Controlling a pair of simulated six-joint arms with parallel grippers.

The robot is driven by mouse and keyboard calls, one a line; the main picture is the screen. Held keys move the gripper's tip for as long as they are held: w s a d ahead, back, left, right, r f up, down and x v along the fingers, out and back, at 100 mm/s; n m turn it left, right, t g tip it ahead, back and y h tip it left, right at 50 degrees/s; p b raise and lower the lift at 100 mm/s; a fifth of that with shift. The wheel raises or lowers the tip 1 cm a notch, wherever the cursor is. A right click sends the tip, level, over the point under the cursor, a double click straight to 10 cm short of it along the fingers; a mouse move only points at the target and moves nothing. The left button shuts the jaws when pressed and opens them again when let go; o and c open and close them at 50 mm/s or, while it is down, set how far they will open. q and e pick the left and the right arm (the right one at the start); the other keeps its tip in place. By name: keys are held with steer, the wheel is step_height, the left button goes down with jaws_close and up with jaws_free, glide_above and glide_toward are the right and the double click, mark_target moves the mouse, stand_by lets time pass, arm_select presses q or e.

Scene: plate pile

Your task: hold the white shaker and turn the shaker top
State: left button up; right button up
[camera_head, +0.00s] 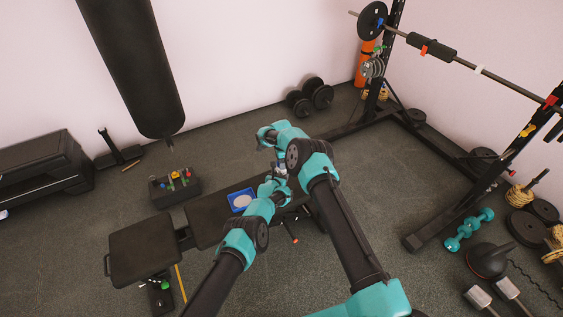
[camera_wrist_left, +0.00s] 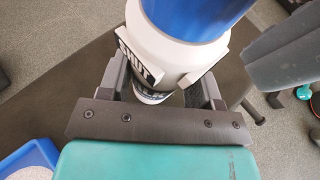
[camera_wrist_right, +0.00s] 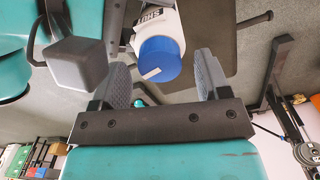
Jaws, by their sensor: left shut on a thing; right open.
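The white shaker (camera_wrist_left: 168,52) with dark lettering has a blue top (camera_wrist_left: 195,12). My left gripper (camera_wrist_left: 165,82) is shut around the shaker's white body, below the top. In the right wrist view the shaker (camera_wrist_right: 150,20) has its blue top (camera_wrist_right: 160,58) facing my right gripper (camera_wrist_right: 162,72). My right gripper is open, with the blue top showing in the gap between its fingers. In the head view the shaker is small and largely hidden by my arms above the bench (camera_head: 150,250).
A blue tray (camera_head: 241,200) with a pale round thing lies on the bench. A dark box (camera_head: 174,187) with coloured items stands behind it. A punching bag (camera_head: 130,60) hangs at upper left. A barbell rack (camera_head: 460,195) stands at right, with weights on the floor.

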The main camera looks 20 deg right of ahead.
step_height(320, 180, up, 11)
steer(key=shift+r, duration=0.15)
stand_by(0.6)
steer(key=n, duration=1.4)
steer(key=shift+a, duration=0.1)
step_height(320, 180, down, 12)
stand_by(0.7)
steer(key=shift+c, duration=0.2)
